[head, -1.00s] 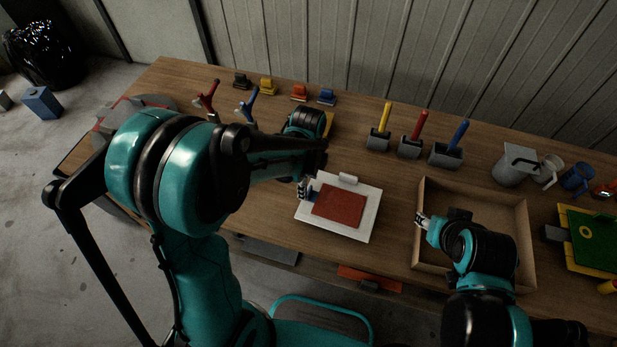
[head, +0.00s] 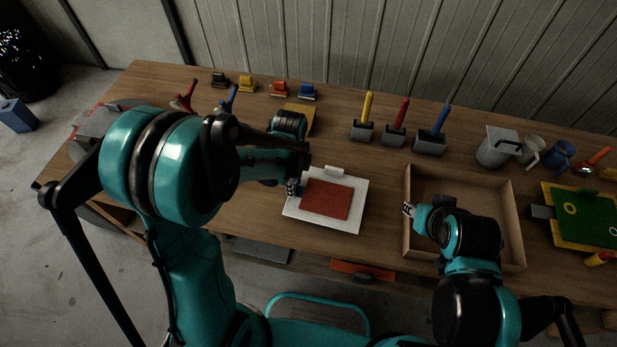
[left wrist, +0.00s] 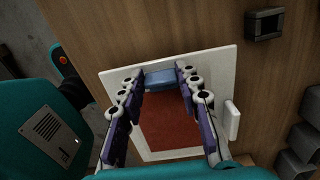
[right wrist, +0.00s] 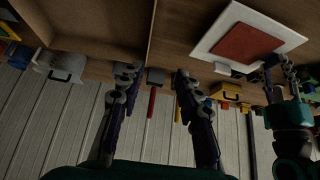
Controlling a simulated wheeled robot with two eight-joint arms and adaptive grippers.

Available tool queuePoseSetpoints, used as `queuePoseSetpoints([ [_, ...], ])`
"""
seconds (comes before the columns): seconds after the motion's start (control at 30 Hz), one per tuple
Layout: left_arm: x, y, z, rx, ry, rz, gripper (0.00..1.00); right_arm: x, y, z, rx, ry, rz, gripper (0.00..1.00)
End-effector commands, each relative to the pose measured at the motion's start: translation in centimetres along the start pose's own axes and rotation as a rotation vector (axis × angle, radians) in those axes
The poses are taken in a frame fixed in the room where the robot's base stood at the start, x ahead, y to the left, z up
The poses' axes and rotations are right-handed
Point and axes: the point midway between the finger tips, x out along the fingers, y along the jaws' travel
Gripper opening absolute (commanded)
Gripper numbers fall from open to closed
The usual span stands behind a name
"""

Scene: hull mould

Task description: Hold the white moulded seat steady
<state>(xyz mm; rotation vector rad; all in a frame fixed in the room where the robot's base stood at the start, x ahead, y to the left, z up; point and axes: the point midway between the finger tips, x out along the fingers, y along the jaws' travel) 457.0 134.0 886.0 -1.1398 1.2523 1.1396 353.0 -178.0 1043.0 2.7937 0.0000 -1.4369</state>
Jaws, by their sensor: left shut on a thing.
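The white moulded seat (head: 350,222) lies flat on the wooden table, a square white plate with a red middle area (head: 327,199). It fills the centre of the left wrist view (left wrist: 118,79) and also shows in the right wrist view (right wrist: 222,35). My left gripper (head: 294,188) is at the seat's left edge, shut on a small blue block (left wrist: 160,78) between its fingertips. The block lies over the seat's edge by the red area; whether it is fixed there I cannot tell. My right gripper (head: 409,209) is open and empty, over the cardboard tray's left side.
The open cardboard tray (head: 512,200) stands right of the seat. Brushes with yellow (head: 368,106), red and blue handles stand behind. A grey jug (head: 494,148), mugs and a green board (head: 585,218) are at the right. Bare table lies between seat and brushes.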

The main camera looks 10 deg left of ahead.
Motion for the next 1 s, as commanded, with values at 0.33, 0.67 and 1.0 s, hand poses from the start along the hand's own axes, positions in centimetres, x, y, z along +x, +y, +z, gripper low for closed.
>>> queuePoseSetpoints([
  [0.33, 0.0, 0.0, 0.0, 0.000, 0.000, 0.000, 0.06, 0.9, -1.0, -1.1, -0.049, -0.048, -0.059, 0.34],
  [0.67, 0.0, 0.0, 0.0, 0.000, 0.000, 0.000, 0.06, 5.2, -4.9, -4.7, -0.253, -0.144, -0.328, 0.34],
  [1.0, 0.0, 0.0, 0.0, 0.000, 0.000, 0.000, 0.06, 10.9, -8.4, -7.9, -0.498, -0.081, -0.673, 0.34],
])
